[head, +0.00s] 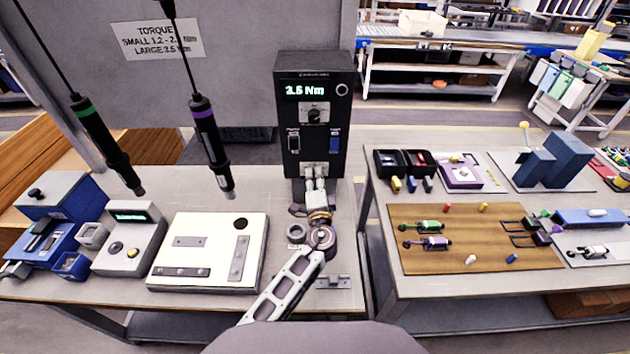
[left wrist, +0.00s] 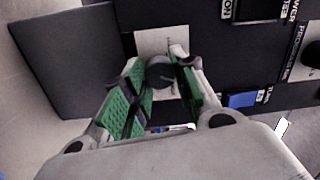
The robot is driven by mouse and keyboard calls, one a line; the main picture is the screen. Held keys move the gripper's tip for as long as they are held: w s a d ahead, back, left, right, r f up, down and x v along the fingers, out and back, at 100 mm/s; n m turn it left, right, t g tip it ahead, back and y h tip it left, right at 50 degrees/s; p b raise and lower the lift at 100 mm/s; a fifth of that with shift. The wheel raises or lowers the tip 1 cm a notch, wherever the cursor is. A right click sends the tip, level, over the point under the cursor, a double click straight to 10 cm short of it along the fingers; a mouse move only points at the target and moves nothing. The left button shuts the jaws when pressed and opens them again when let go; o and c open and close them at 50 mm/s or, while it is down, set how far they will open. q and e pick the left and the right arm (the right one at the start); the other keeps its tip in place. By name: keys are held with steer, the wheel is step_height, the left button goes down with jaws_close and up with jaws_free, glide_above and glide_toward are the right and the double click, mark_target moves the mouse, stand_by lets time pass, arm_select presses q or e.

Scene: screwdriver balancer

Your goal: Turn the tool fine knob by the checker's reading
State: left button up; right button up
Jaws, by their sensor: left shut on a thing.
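The black controller box (head: 314,130) stands at the back of the bench, its green display (head: 305,91) seeming to read 2.5 Nm, first digit unclear. My left gripper (head: 314,184) reaches up to the white plate (head: 314,168) low on its front. In the left wrist view my left gripper (left wrist: 164,82) has its green-padded fingers shut on a dark round knob (left wrist: 160,72), which they partly hide. A grey device with a small green display (head: 131,217), perhaps the checker, stands at left; its reading is too small to tell. My right gripper is not in view.
Two hanging screwdrivers, one green-ringed (head: 105,140) and one purple-ringed (head: 211,145), hang left of the box. A white board with metal strips (head: 207,252) lies in front of them. A ring (head: 296,232) lies beside my left arm. Another table (head: 385,278) with parts stands at right.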

arm_select(q)
steer(key=shift+f+m, duration=0.1)
steer(key=shift+m, duration=0.5)
steer(key=shift+d, duration=0.1)
steer(key=o, duration=1)
steer(key=shift+o, duration=0.2)
